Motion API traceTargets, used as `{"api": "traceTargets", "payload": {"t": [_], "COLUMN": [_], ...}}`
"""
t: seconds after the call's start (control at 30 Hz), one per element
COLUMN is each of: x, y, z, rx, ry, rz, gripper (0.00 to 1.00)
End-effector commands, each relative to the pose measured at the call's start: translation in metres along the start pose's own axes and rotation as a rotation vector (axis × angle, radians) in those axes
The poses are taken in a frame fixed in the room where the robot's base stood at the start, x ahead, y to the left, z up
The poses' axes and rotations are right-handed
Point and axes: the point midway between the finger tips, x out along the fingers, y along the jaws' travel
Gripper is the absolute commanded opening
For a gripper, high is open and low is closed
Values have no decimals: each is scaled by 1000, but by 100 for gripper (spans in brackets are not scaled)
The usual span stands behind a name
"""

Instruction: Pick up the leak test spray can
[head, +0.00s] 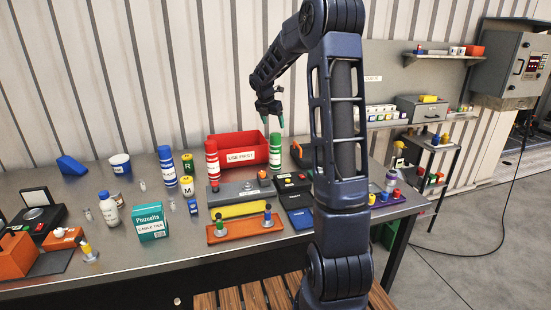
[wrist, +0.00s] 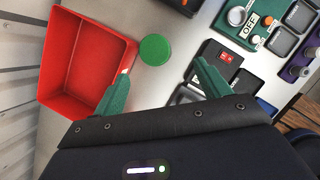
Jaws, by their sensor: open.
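Three tall spray cans with white labels stand upright on the metal bench in the head view: a blue one (head: 167,166), a red one (head: 212,160) and a green one (head: 275,152). Their label text is too small to read, so I cannot tell which is the leak test can. My gripper (head: 273,119) is open and empty, pointing down just above the green can. In the wrist view, the green can's round top (wrist: 154,49) shows from above, slightly beyond the gap between my open fingertips (wrist: 162,66).
A red bin (head: 224,143) labelled "USE FIRST" stands close beside and behind the green can; it also fills the left of the wrist view (wrist: 103,36). A grey block (head: 232,192) and dark devices (head: 292,182) lie in front. A teal box (head: 149,222) stands further left.

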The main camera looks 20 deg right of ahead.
Motion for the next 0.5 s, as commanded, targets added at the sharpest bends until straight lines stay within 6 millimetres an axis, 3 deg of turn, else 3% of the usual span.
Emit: {"api": "traceTargets", "payload": {"t": [0.27,0.5], "x": [19,52], "y": [7,7], "z": [4,3], "rx": [-54,-52], "ry": [1,2], "rz": [-3,-3], "gripper": [76,76]}}
